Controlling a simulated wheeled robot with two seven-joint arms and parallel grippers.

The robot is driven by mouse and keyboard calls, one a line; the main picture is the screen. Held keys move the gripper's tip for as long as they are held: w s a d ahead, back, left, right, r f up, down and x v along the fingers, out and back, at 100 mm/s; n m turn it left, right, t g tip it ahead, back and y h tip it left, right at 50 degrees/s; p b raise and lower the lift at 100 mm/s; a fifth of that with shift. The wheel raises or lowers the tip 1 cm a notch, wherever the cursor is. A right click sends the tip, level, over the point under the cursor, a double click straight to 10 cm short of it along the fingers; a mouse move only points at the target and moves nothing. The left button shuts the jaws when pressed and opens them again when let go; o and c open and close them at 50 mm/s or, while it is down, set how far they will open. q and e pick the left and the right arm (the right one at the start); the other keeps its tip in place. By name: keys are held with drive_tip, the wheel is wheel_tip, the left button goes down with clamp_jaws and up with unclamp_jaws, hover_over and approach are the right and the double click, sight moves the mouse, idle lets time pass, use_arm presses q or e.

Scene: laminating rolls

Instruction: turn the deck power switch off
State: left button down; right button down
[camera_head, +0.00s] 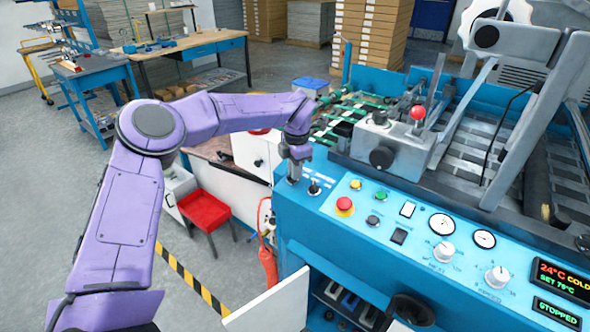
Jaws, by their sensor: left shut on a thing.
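My left gripper (294,172) points down at the left end of the blue control deck (330,232). It is shut on a small switch there, which I take as the deck power switch; the gripper hides most of it. Its position, on or off, cannot be told. A second small switch with a black top (314,187) stands just right of the gripper, apart from it. The labels behind them are too small to read. My right gripper is not in view.
A grey block with a red-topped lever (417,113) stands behind the deck.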

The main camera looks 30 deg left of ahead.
use_arm(q)
drive_tip(key=n, duration=0.1)
drive_tip(key=n+b, duration=0.1)
drive_tip(key=n, duration=0.3)
drive_tip(key=shift+a+f+h+b, duration=0.2)
drive_tip(key=shift+a+h+b, duration=0.15)
drive_tip(key=shift+h, duration=0.05)
drive_tip(key=n+b, duration=0.1)
drive_tip(key=n, duration=0.1)
drive_tip(key=n+b, duration=0.1)
drive_tip(key=shift+a+n+h, duration=0.2)
drive_tip(key=shift+n+h, duration=0.2)
drive_tip(key=shift+a+n+b, duration=0.1)
drive_tip(key=shift+n+b, duration=0.75)
drive_tip(key=shift+n, duration=0.25)
drive_tip(key=shift+r, duration=0.1)
drive_tip(key=c, duration=1.2)
unclamp_jaws()
drive_tip(key=shift+r, duration=0.1)
